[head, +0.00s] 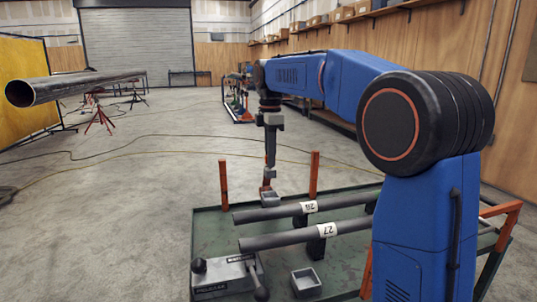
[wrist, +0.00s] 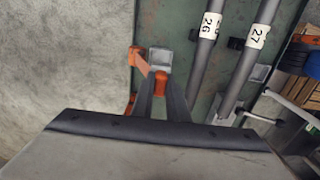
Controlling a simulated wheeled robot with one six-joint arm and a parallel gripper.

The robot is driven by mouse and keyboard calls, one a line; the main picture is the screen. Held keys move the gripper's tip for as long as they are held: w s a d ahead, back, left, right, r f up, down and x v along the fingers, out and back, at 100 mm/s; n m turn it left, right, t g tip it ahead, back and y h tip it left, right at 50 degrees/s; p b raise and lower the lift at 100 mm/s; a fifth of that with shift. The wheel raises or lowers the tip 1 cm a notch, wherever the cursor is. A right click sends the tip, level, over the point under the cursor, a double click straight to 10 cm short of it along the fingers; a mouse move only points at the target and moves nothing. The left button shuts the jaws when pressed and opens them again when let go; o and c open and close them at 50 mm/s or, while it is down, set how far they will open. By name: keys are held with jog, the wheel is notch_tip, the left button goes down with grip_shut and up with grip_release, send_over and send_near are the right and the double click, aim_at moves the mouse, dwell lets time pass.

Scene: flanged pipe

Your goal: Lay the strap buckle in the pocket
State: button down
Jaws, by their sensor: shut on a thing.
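My gripper (head: 268,178) points down over the far side of the green table and is shut on a small orange piece, which I take to be the strap buckle (head: 265,188). In the wrist view the buckle (wrist: 160,74) shows between the fingertips, partly hidden by them. A small grey open box, probably the pocket (head: 271,199), is just below the gripper. In the wrist view the pocket (wrist: 160,55) shows just beyond the buckle. The buckle appears above its near side; I cannot tell whether they touch.
Two grey pipes labelled 26 (head: 308,207) and 27 (head: 325,230) lie on supports beside the box. Orange posts (head: 224,185) (head: 314,175) stand at the table's far edge. A second grey box (head: 306,281) and a grey clamp block with a lever (head: 226,276) are at the near side.

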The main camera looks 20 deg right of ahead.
jog(key=shift+f, duration=4.1)
jog(key=shift+f, duration=0.55)
jog(key=c, duration=1.7)
grip_release()
jog(key=shift+o, duration=0.2)
notch_tip(320, 180, up, 17)
jog(key=shift+r, duration=0.2)
